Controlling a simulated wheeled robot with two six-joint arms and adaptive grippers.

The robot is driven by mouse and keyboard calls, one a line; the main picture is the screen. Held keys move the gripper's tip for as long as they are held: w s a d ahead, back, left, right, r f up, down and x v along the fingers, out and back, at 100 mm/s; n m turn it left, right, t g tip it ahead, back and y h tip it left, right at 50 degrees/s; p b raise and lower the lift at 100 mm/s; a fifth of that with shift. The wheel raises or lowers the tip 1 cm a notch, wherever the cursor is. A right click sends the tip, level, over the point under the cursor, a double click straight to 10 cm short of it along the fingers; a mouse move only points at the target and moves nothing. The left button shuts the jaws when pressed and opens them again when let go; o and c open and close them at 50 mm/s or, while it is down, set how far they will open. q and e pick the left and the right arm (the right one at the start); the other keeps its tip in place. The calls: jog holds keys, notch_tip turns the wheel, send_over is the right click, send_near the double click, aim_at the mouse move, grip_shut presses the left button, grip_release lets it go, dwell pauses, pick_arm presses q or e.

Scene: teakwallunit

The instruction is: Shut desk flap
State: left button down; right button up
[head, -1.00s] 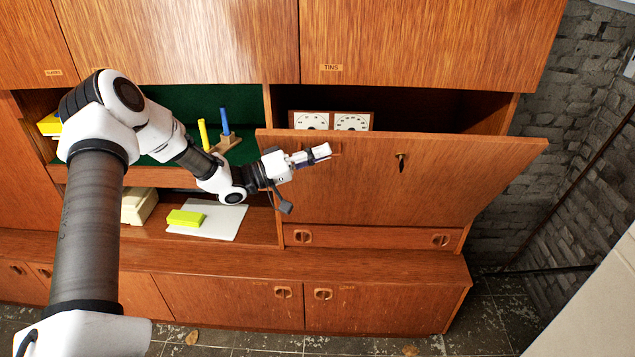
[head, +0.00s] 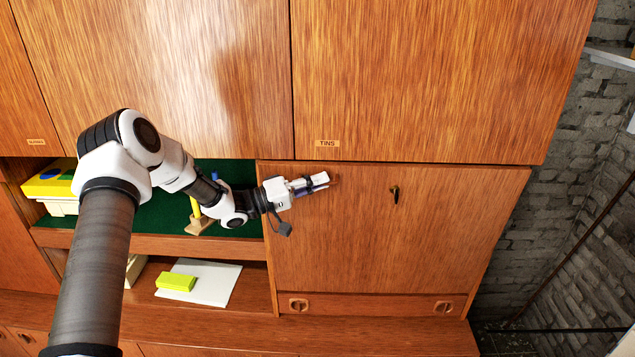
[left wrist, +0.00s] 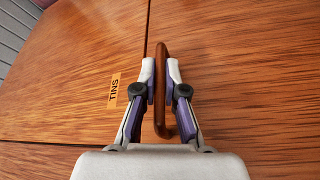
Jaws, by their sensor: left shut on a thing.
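The desk flap (head: 380,235) is a wide teak panel on the right side of the wall unit. It stands upright and looks flush with the unit's front, covering the compartment behind it. A small key or lock fitting (head: 395,193) sits near its top middle. My left gripper (head: 325,181) is at the flap's upper left. In the left wrist view my left gripper (left wrist: 161,88) has its two fingers on either side of a brown wooden handle (left wrist: 161,95), shut on it. My right gripper is in neither view.
A door labelled TINS (head: 430,80) is just above the flap. A drawer (head: 370,305) lies below it. To the left, open shelves hold a yellow box (head: 50,180), a peg stand (head: 200,222), and a lime block (head: 176,282) on white paper (head: 213,284).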

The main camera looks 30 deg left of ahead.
pick_arm(q)
jog(key=c, duration=1.2)
grip_release()
jog(key=shift+f, duration=0.1)
jog(key=shift+c, duration=0.2)
jog(key=v, duration=1.2)
jog(key=shift+d, duration=0.1)
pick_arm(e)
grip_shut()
